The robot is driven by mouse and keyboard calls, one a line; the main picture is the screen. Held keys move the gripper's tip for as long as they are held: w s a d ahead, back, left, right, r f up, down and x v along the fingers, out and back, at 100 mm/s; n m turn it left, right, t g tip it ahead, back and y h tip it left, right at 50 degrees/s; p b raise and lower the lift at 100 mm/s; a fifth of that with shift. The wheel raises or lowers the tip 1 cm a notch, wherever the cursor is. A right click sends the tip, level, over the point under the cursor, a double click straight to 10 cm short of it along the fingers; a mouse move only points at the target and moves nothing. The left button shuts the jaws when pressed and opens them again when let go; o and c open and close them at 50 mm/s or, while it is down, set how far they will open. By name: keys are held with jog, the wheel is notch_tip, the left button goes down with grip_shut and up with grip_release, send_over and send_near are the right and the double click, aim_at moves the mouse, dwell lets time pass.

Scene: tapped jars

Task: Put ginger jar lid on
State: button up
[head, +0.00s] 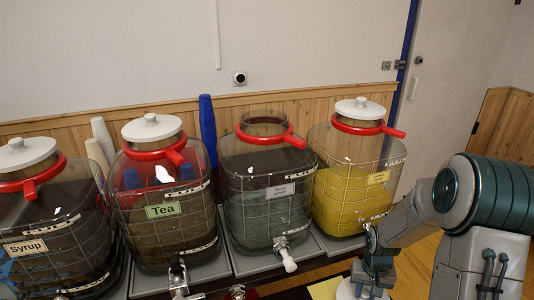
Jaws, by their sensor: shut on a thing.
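The open jar (262,190) is third from the left and has no lid. Its label is too small to read, so I cannot confirm it is the ginger jar. A red collar with a handle (268,139) is around its neck. My gripper (368,278) is low at the right, in front of the yellow jar, and is shut on a white round lid (347,291). The lid is partly hidden by the gripper and cut by the bottom edge. It is apart from the open jar, lower and to its right.
The lidded syrup jar (30,225), tea jar (160,215) and yellow jar (355,190) stand in the same row. Taps stick out in front. Blue cups (207,135) stand behind, between the tea jar and open jar. Air above the open jar is clear.

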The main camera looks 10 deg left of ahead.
notch_tip(320, 180, up, 22)
jog(key=p, duration=1.9)
jog(key=shift+s+f+p, duration=0.25)
jog(key=shift+p, duration=0.05)
jog(key=shift+a, duration=0.15)
jog(key=w+a+r+n, duration=0.3)
jog(key=a+r, duration=1.3)
jog(key=a, duration=0.1)
jog(key=w+a+r+n, duration=0.4)
jog(key=a+r, duration=1.1)
jog(key=a, duration=0.2)
jog(key=shift+a+r, duration=0.25)
jog(key=shift+r, duration=0.15)
